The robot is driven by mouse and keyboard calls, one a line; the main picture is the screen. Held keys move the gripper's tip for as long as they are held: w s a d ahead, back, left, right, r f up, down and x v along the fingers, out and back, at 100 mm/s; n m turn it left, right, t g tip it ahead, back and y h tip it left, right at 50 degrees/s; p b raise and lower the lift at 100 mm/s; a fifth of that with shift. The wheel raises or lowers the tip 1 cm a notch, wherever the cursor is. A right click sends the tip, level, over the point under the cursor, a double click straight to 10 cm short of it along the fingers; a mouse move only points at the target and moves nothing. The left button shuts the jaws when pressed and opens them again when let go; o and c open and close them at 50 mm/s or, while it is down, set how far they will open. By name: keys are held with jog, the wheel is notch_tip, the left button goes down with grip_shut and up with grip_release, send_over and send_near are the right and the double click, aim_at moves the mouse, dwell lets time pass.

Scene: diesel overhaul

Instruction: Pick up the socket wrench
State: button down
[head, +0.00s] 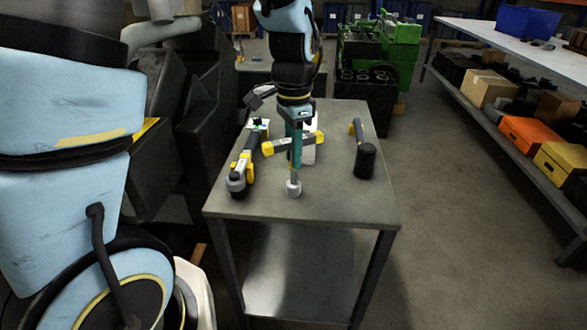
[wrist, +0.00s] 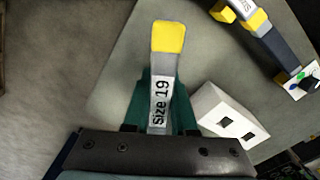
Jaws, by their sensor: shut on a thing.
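The socket wrench (head: 294,187) has a grey T-shaped handle with yellow ends and a stem running down to a pale socket. My gripper (head: 295,158) points down over the table and is shut on the handle. In the wrist view the handle (wrist: 167,62) lies between the teal fingers of my gripper (wrist: 160,105), with a "Size 19" label and a yellow tip showing. The wrench hangs upright, socket down. I cannot tell whether the socket touches the tabletop. The fingers hide part of the handle.
A white block (wrist: 230,115) stands close by my gripper. The table's front is clear. A shelf (head: 510,125) with boxes stands right.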

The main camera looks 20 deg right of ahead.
jog(key=shift+r, duration=0.1)
notch_tip(320, 180, up, 10)
jog(key=shift+f+b, duration=0.1)
jog(key=shift+b, duration=0.75)
jog(key=c, duration=1.3)
grip_release()
grip_shut()
